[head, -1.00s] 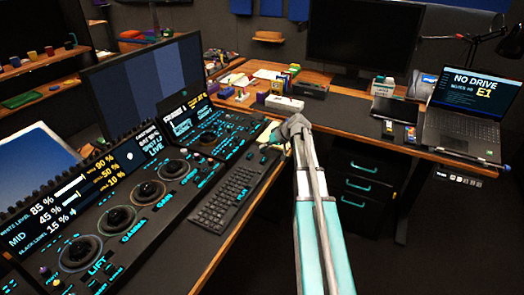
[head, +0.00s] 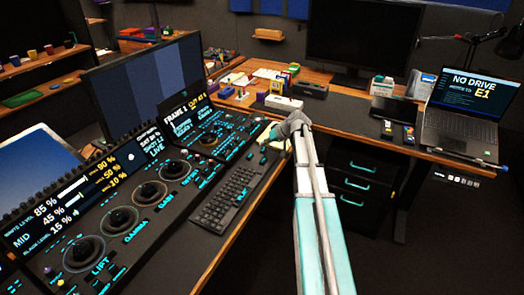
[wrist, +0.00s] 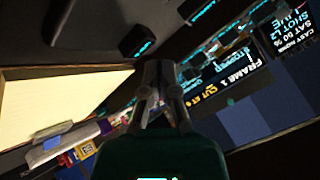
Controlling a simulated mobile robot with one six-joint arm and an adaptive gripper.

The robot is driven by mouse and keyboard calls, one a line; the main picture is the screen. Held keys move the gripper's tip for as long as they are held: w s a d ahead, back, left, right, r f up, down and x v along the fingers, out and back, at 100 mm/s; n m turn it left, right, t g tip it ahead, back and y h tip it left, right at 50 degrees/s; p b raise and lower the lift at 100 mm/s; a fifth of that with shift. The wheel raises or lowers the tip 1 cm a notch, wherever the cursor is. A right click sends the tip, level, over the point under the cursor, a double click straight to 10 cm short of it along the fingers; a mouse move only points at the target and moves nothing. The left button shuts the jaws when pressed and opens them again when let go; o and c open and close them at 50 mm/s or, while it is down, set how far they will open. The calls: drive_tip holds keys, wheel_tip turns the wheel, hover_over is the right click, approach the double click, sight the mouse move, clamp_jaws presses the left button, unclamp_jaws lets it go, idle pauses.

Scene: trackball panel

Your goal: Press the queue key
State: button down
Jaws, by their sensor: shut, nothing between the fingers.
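The trackball panel (head: 165,170) runs along the desk at the left in the head view, with black keys marked in cyan. A smaller key section (head: 225,130) lies at its far right end, below a screen (head: 185,112) reading "FRAME 1" and "CUT AT". That screen also shows upside down in the wrist view (wrist: 222,68). I cannot tell which key is the queue key; the labels are too small. My gripper (head: 266,136) is shut and empty, by the right end of the small section. In the wrist view its fingertips (wrist: 158,68) are near dark keys (wrist: 136,36); contact cannot be told.
A black keyboard (head: 227,195) lies in front of the panel. A white box (head: 284,103) and several small coloured things stand on the desk behind my gripper. A large monitor (head: 140,75) stands behind the panel. A laptop (head: 462,118) is at the right.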

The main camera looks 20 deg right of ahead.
sight(263, 151)
drive_tip(key=shift+r+p, duration=2.5)
drive_tip(key=shift+r, duration=0.05)
drive_tip(key=shift+s+a, duration=0.2)
drive_tip(key=shift+a, duration=0.3)
drive_tip(key=s+a+r+g+h+p, duration=0.2)
drive_tip(key=s+a+p, duration=0.3)
drive_tip(key=s+a, duration=0.6)
drive_tip(key=s+a+r+g+h+p, duration=0.3)
drive_tip(key=s+a+p, duration=0.3)
drive_tip(key=s+a, duration=0.5)
drive_tip(key=s+g+h, duration=0.1)
drive_tip(key=s, duration=0.2)
drive_tip(key=shift+a+r+g, duration=0.3)
drive_tip(key=shift+a+r, duration=0.05)
